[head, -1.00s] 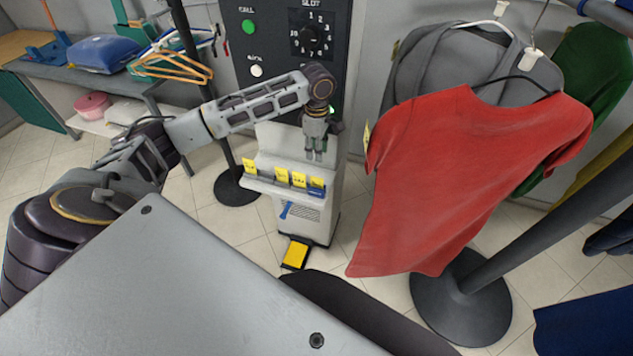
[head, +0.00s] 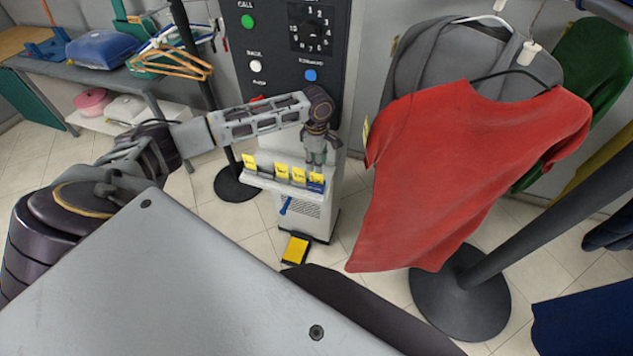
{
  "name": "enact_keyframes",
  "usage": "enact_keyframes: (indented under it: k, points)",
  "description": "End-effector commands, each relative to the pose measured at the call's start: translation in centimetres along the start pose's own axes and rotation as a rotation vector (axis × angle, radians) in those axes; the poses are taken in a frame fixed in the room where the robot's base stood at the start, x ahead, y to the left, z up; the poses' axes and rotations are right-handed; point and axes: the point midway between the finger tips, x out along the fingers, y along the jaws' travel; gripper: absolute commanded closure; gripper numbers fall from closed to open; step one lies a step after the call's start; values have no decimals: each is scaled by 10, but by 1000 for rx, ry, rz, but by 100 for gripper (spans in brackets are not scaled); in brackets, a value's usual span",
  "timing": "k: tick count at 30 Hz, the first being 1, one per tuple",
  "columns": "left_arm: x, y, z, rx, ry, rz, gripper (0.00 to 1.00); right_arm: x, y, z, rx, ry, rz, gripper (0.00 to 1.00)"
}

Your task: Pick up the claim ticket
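Several yellow claim tickets stand in a row on the white ledge (head: 270,187) of the machine. They are a far-left ticket (head: 249,161), a second (head: 281,170), a third (head: 298,174) and a rightmost ticket (head: 317,178) beside a small blue piece (head: 316,187). I cannot tell which one the task means. My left gripper (head: 316,168) points down just above and behind the rightmost ticket. Its fingers are too small to show whether they are apart or touch the ticket. My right gripper is not in view.
The dark control panel (head: 280,85) with buttons rises behind my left arm. A red shirt (head: 470,180) hangs close on the right, above a round black stand base (head: 460,300). A yellow pedal (head: 296,249) lies on the floor. A table with hangers (head: 175,65) is at left.

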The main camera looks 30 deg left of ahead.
Motion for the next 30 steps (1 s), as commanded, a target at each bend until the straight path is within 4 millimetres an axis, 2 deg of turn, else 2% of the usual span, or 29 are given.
enact_keyframes:
  k: [5, 19, 30]
  points:
    - [11, 0, 0, 0, 0, 1, 70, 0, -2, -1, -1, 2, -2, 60]
    - [16, 0, 0, 1, 1, 0, 70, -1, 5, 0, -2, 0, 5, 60]
    - [52, 2, -1, 1, 0, 0, 70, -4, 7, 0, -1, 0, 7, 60]
